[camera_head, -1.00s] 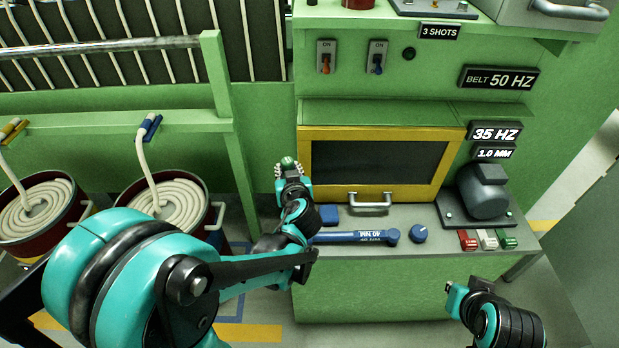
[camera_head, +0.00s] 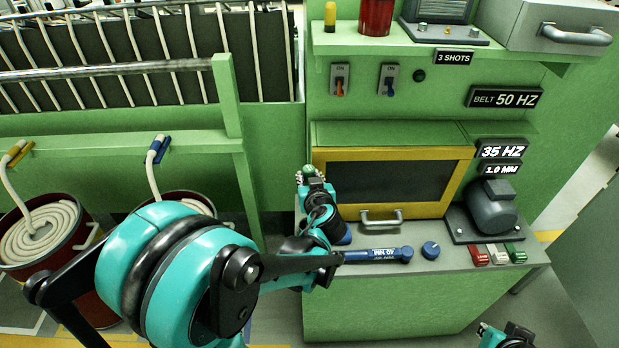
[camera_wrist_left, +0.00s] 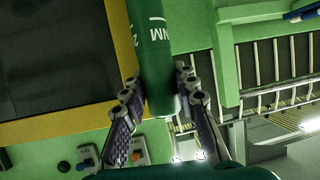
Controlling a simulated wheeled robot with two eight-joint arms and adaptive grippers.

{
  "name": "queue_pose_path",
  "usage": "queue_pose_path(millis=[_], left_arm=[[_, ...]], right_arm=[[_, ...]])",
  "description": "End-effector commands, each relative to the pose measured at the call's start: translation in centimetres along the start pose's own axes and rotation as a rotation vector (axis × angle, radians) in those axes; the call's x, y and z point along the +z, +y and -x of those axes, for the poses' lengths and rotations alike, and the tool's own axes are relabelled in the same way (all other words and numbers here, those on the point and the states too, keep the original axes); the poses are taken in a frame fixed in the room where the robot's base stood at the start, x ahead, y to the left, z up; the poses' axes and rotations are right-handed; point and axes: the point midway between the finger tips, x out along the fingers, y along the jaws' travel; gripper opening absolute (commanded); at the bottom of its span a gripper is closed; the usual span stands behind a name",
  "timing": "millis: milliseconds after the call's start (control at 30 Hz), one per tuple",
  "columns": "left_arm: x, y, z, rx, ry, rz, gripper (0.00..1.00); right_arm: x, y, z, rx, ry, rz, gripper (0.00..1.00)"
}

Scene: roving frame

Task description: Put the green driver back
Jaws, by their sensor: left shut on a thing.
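The green driver (camera_wrist_left: 155,50), a dark green cylinder with white "NM" lettering, lies between the fingers of my left gripper (camera_wrist_left: 158,92) in the left wrist view. The gripper is shut on it. In the head view, only the rounded end of the green driver (camera_head: 308,170) shows above my left gripper (camera_head: 309,180), at the left edge of the yellow-framed dark window; the rest is hidden. My right gripper (camera_head: 492,336) is cut off at the bottom edge, so its fingers are unclear.
A blue driver (camera_head: 372,256) marked "40 NM" lies on the bench (camera_head: 440,262), beside a blue knob (camera_head: 430,250). A grey motor (camera_head: 492,206) and red, white and green blocks are at right. A yellow-framed window (camera_head: 463,165) with a handle stands behind. Drums (camera_head: 48,232) with coiled rope are left.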

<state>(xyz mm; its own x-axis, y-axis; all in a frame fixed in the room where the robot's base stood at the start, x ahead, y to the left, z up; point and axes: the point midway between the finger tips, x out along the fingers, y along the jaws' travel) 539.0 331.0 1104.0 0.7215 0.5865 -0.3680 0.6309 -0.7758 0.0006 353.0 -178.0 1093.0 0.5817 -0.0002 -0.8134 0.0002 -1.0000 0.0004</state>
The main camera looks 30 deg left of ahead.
Motion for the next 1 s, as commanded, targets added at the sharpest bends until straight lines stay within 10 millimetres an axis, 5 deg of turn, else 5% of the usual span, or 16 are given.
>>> queue_pose_path(millis=[1000], left_arm=[[9.4, 0.0, -3.7, 0.0, 0.0, 0.0, 0.0]], right_arm=[[5.6, 0.0, -7.8, 0.0, 0.0, 0.0, 0.0]])
